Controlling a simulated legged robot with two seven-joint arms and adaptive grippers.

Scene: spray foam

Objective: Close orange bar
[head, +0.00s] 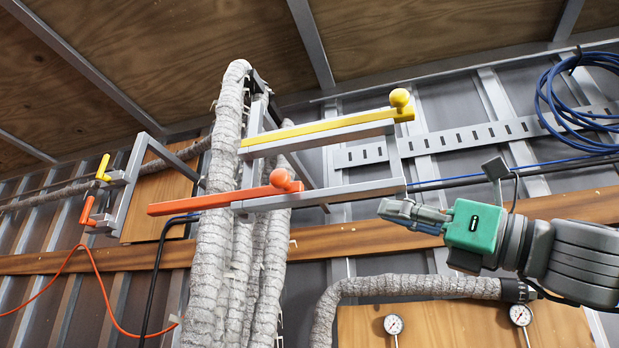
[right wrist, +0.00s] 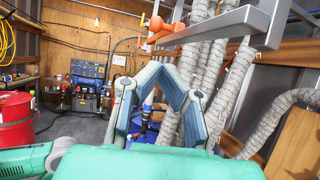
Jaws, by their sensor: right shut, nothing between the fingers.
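The orange bar (head: 190,203) with a round orange knob (head: 281,179) lies along the lower rail of a grey metal frame (head: 345,193). Its left end sticks out past the grey hoses, and the rail's right part is bare. The orange bar (right wrist: 178,33) and its knob also show at the top of the right wrist view. My right gripper (head: 384,209) is shut and empty, just below the right end of the lower rail and well right of the knob. It looks apart from the bar. My left gripper is in neither view.
A yellow bar (head: 320,132) with a yellow knob (head: 399,98) lies along the upper rail. Another hose (head: 400,286) and gauges (head: 393,324) are below my arm. Blue cable (head: 560,110) hangs at upper right.

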